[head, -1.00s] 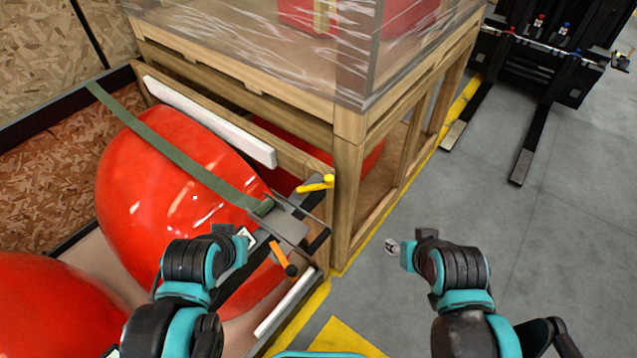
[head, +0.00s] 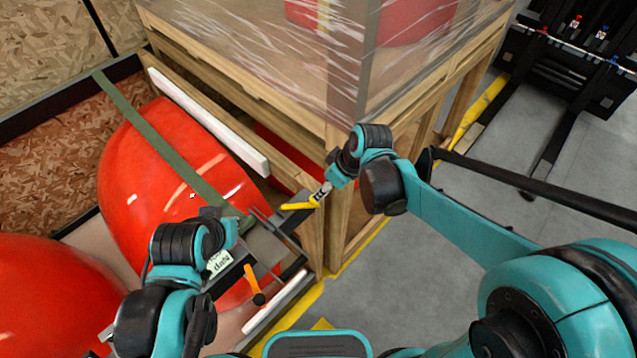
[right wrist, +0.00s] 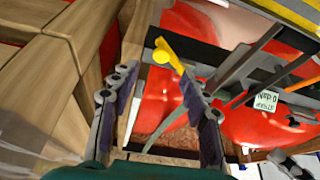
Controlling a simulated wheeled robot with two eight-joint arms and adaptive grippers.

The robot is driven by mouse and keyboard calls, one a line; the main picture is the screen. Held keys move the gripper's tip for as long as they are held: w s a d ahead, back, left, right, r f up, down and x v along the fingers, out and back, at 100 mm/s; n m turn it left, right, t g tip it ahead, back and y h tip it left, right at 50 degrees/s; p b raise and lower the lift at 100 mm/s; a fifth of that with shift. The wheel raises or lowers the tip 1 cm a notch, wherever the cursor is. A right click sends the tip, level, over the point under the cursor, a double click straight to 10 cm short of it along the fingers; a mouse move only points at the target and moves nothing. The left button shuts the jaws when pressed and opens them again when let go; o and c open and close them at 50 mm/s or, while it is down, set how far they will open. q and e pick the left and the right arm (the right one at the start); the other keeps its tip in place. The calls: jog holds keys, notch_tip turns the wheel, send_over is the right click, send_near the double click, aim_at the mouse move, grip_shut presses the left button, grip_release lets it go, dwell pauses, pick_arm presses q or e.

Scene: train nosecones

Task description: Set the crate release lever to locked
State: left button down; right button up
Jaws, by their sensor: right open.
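A yellow lever (head: 300,206) sits at the lower corner of the wooden crate frame, above the strap's end. An orange lever (head: 254,285) hangs lower, by the ratchet. Which one is the crate release lever is not marked. My right gripper (head: 322,193) is at the yellow lever's right end. In the right wrist view the yellow lever (right wrist: 172,57) shows near and between the fingertips of my open right gripper (right wrist: 158,72). Contact cannot be told. My left gripper (head: 238,228) is beside the strap's end; its fingers are mostly hidden.
The wooden crate (head: 345,225) carries a film-wrapped load. A green strap (head: 155,135) crosses a large red nosecone (head: 140,180). Another red nosecone (head: 45,290) lies at lower left. Forks of a lift (head: 565,150) stand at right. Grey floor (head: 400,260) is open right of the crate.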

jog(key=b+x, duration=0.2)
jog(key=x, duration=0.6)
jog(key=shift+a+r+b, duration=0.1)
jog(key=shift+a+b, duration=0.1)
jog(key=shift+b, duration=0.1)
grip_shut()
